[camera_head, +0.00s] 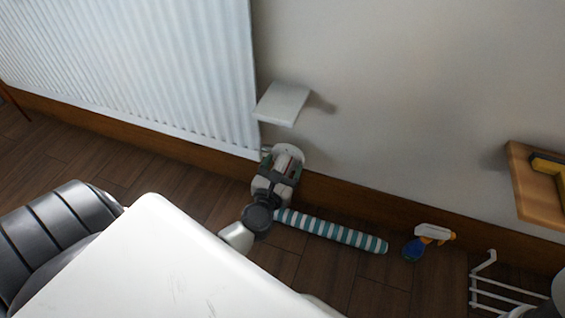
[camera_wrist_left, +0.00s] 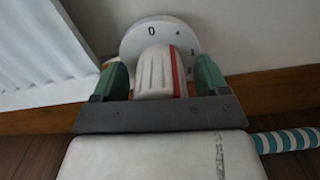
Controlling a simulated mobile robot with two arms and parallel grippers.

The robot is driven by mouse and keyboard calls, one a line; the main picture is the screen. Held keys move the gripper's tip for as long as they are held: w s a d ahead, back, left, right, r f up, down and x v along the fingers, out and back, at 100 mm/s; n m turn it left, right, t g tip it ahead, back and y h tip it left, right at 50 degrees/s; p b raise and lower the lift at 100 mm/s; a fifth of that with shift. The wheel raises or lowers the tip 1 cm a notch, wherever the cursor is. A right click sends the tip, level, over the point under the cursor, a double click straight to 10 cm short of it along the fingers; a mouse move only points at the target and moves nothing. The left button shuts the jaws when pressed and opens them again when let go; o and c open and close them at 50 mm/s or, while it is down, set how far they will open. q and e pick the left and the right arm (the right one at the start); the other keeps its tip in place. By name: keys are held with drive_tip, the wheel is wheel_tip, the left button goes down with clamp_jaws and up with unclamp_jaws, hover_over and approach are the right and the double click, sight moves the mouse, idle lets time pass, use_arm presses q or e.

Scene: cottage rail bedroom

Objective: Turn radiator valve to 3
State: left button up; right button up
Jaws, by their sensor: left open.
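The radiator valve has a white ribbed knob (camera_wrist_left: 154,73) with a red line along its right side. Behind it is a round white dial plate (camera_wrist_left: 150,28) marked with a 0 near the top; a mark at its right is too small to read surely. In the head view the dial (camera_head: 290,151) sits at the radiator's lower right corner. My left gripper (camera_head: 283,166) is at the valve. In the wrist view its green-padded fingers (camera_wrist_left: 160,78) stand open on either side of the knob, with small gaps. My right gripper does not show clearly.
The white radiator (camera_head: 150,70) is left of the valve. A small white shelf (camera_head: 282,103) juts from the wall above it. A striped teal-and-white roll (camera_head: 335,232) and a spray bottle (camera_head: 425,242) are on the floor. A white wire rack (camera_head: 490,283) and wooden shelf (camera_head: 525,185) are at right.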

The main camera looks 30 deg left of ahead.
use_arm(q)
drive_tip(key=shift+c, duration=0.3)
drive_tip(key=c, duration=0.9)
drive_tip(key=shift+o, duration=0.2)
